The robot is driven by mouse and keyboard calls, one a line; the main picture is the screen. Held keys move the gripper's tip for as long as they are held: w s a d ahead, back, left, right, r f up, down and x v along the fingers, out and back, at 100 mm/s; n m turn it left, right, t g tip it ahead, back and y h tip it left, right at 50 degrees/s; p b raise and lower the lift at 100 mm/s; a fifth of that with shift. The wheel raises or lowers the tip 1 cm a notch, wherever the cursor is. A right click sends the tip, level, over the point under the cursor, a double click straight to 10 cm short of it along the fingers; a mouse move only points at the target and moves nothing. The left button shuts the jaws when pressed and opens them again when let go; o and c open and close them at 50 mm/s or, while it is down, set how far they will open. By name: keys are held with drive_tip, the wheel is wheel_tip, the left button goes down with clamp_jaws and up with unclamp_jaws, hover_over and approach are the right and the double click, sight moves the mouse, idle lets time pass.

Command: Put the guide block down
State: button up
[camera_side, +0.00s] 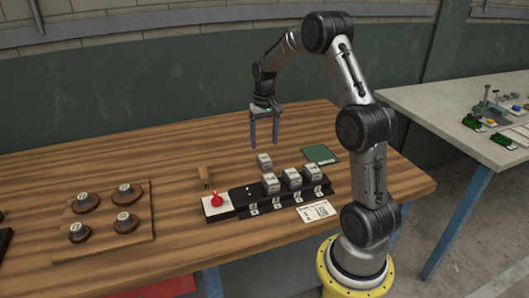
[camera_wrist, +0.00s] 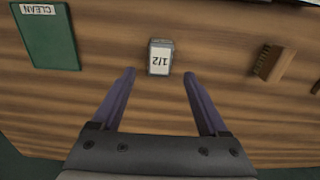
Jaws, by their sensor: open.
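A small grey guide block (camera_side: 264,162) with a white top stands alone on the wooden table, behind the black stepped rack. In the wrist view the block (camera_wrist: 160,58) shows the label "1/2" and sits on bare wood, just beyond and between my fingertips. My gripper (camera_side: 264,146) hangs above the block, pointing down, with its two purple fingers spread. The fingers (camera_wrist: 159,79) hold nothing, and I see a gap on both sides of the block.
The black rack (camera_side: 243,200) carries several similar blocks in front. A green "CLEAN" card (camera_side: 320,154) lies right, a printed card (camera_side: 316,211) in front. A wooden board (camera_side: 105,235) holds round pieces far left.

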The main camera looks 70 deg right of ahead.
sight(264, 158)
drive_tip(key=s+a+r+n+t+h, duration=0.1)
drive_tip(key=s+a+r+n, duration=0.15)
drive_tip(key=a+r, duration=0.55)
drive_tip(key=s+a+r+n+t, duration=0.2)
drive_tip(key=s+a+r, duration=0.1)
drive_tip(key=a+r, duration=0.55)
drive_tip(key=s+a+f+n+t, duration=0.1)
drive_tip(key=s+a+n, duration=0.1)
drive_tip(key=s+a, duration=0.3)
drive_tip(key=s+a+f+n+t+y, duration=0.1)
drive_tip(key=s+a+f+n, duration=0.1)
drive_tip(key=s+a, duration=0.4)
drive_tip(key=shift+s+a+f+t, duration=0.2)
drive_tip(key=shift+s+t, duration=0.1)
drive_tip(key=shift+s, duration=0.75)
